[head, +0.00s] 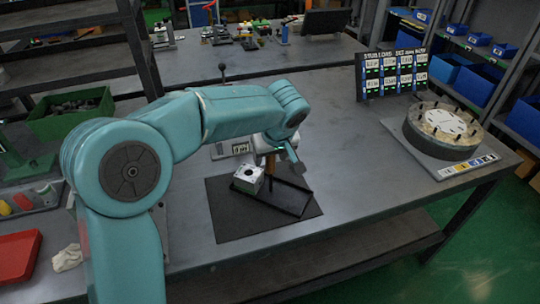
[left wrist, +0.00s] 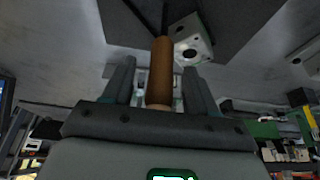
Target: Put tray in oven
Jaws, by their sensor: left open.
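My left gripper (head: 283,160) is low over the black mat (head: 232,220) on the grey workbench. In the left wrist view its two fingers (left wrist: 160,85) are open, with an orange-brown handle (left wrist: 160,72) between them; I cannot tell whether they touch it. The handle also shows in the head view (head: 270,163), partly hidden by my arm. A red tray (head: 18,256) lies at the left edge. I see no oven. My right gripper is out of view.
A round fixture with pegs (head: 443,127) stands at the bench's right end, before a dark display board (head: 391,74). A green bin (head: 70,113) is at the left. Shelves with blue bins (head: 480,85) stand at the right. The bench between mat and fixture is clear.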

